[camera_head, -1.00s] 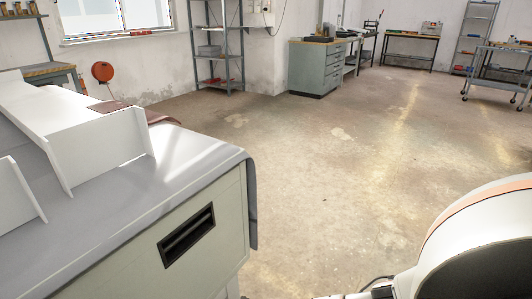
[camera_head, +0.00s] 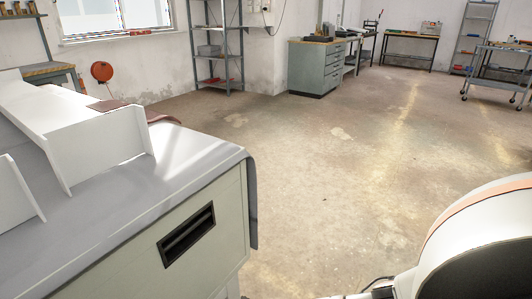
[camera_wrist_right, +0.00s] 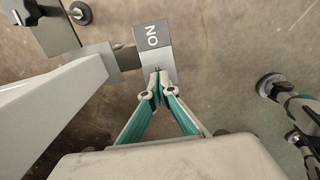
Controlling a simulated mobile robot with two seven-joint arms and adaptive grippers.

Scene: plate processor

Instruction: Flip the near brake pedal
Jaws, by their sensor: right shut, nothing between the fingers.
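A brake pedal (camera_wrist_right: 153,40) shows at the top middle of the right wrist view. It has a dark grey part with white letters, which read sideways as "NO" or "ON", and a lighter grey part below it. My right gripper (camera_wrist_right: 157,76) is shut and empty, its fingertips together over the lighter part of the pedal. I cannot tell whether the tips touch the pedal or hover above it. In the head view the pedal and both grippers are out of sight.
A grey-topped cabinet (camera_head: 215,167) with white panels (camera_head: 110,145) stands at left in the head view. The concrete floor (camera_head: 330,170) beside it is clear. In the right wrist view, a white beam (camera_wrist_right: 60,105) runs left of the pedal and a round foot (camera_wrist_right: 270,85) lies to the right.

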